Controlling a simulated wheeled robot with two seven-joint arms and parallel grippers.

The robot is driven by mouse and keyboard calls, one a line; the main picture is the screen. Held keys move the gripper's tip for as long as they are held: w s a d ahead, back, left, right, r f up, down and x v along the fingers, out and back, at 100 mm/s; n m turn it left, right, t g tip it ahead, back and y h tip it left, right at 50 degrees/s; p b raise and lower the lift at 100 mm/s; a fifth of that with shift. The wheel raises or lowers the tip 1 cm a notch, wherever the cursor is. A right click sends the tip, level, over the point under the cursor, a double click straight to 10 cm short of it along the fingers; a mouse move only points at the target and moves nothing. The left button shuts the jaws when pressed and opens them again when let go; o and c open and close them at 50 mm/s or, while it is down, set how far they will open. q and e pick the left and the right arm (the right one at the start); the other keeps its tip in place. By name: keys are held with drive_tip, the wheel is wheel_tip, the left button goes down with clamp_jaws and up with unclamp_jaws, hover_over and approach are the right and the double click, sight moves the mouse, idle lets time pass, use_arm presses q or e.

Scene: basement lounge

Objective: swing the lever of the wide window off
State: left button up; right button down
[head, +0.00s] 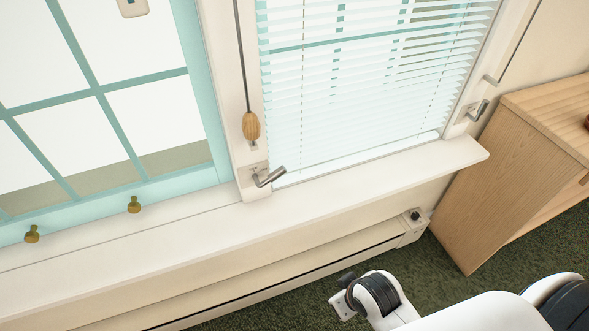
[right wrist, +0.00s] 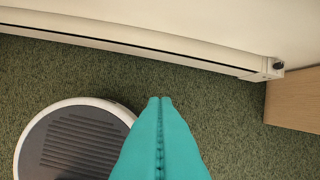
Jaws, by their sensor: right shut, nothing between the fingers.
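A window with teal bars (head: 90,100) fills the left of the head view. A window with white slatted blinds (head: 360,80) is to its right. A metal lever (head: 270,178) sticks out to the right from a plate on the post between them. A second metal lever (head: 479,111) is on the right-hand post. I cannot tell which window is the wide one. My right gripper (right wrist: 160,100) shows teal fingers pressed together and empty, above the carpet. Its fingers do not show in the head view, where my arm is low, clear of both levers. My left gripper is not in view.
A white sill (head: 200,226) juts out below the windows, with a baseboard heater (head: 300,272) under it. A wooden cabinet (head: 520,150) stands at the right. A cord with a wooden pull (head: 251,126) hangs above the left lever.

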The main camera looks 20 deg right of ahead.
use_arm(q)
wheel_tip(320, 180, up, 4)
drive_tip(key=p, duration=0.2)
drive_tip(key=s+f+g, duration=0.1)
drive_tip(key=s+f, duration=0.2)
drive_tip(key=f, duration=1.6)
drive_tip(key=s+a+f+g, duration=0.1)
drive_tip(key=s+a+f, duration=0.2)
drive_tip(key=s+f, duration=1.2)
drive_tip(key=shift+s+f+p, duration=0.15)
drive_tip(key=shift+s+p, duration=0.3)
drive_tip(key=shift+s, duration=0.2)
use_arm(e)
drive_tip(key=w+d+r+n+t+y, duration=0.2)
drive_tip(key=w+r+n+y, duration=0.4)
drive_tip(key=n, duration=1.1)
drive_tip(key=w+d+r+n+t+y, duration=0.3)
drive_tip(key=w+r+n+y, duration=0.4)
drive_tip(key=n, duration=1.1)
drive_tip(key=shift+w+d+r+t+y, duration=0.25)
drive_tip(key=shift+w+t+y, duration=0.35)
drive_tip(key=shift+y, duration=0.3)
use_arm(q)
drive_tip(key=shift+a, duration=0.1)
use_arm(e)
drive_tip(key=shift+a, duration=0.15)
